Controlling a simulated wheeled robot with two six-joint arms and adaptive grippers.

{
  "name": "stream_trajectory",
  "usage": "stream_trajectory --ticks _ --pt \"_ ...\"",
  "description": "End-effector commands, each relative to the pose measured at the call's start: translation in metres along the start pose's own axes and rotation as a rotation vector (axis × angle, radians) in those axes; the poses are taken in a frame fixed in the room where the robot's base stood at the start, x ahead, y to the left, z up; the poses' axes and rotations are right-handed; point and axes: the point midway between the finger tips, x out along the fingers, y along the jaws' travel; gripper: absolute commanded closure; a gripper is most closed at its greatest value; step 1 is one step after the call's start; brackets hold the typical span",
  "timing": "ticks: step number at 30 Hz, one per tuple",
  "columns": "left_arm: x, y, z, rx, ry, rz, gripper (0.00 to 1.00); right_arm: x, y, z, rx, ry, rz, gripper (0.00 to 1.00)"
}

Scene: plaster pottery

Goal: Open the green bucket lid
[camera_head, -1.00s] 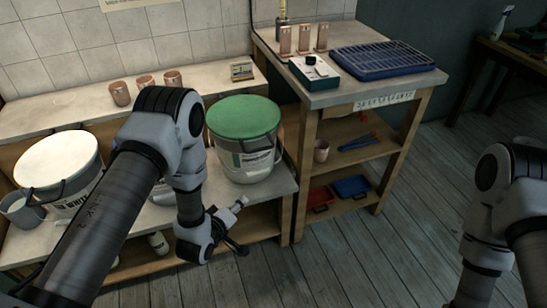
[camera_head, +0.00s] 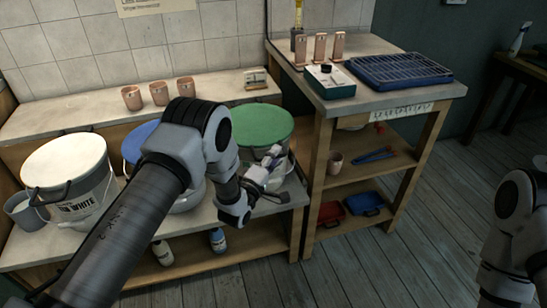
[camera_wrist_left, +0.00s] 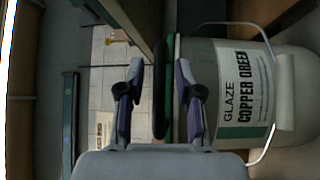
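The green bucket lid (camera_head: 262,124) sits on the pale bucket on the low bench, behind my left forearm. The lid looks closed. My left gripper (camera_head: 270,160) is at the front of the lid's rim and hides part of the bucket. In the left wrist view, the bucket (camera_wrist_left: 285,95), labelled "Glaze Copper Green", appears sideways on the right. The lid's edge (camera_wrist_left: 171,50) and a dark tab (camera_wrist_left: 160,90) show there. The left gripper (camera_wrist_left: 160,75) is open, with the tab between its fingers in the picture; contact cannot be told. My right gripper is out of view.
A white bucket (camera_head: 65,165) and a blue-lidded bucket (camera_head: 137,145) stand left of the green one, the latter partly behind my arm. Copper-coloured cups (camera_head: 159,93) line the back ledge. A wooden shelf table (camera_head: 400,95) stands close on the right.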

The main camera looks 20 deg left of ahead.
Motion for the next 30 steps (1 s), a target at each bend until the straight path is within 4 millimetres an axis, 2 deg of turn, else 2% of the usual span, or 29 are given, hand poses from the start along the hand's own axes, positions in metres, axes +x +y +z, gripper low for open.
stream_trajectory --ticks 1,2,3,11,17,23,30 --pt "0.000 0.000 0.000 0.000 0.000 0.000 0.88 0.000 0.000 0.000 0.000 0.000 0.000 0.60" --pt "0.000 0.000 0.000 0.000 0.000 0.000 0.98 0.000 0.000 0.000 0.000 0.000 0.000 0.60" --pt "0.000 0.000 0.000 0.000 0.000 0.000 1.00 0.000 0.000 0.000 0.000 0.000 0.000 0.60" --pt "0.000 0.002 0.000 -0.002 0.000 -0.003 1.00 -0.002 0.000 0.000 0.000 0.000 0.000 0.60" --pt "0.003 0.018 -0.003 -0.026 0.000 -0.026 1.00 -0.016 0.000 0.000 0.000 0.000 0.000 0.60" --pt "0.009 0.055 -0.010 -0.094 0.001 -0.093 1.00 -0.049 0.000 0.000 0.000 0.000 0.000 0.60" --pt "0.026 0.117 -0.029 -0.231 0.001 -0.228 1.00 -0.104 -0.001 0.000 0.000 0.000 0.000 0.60"
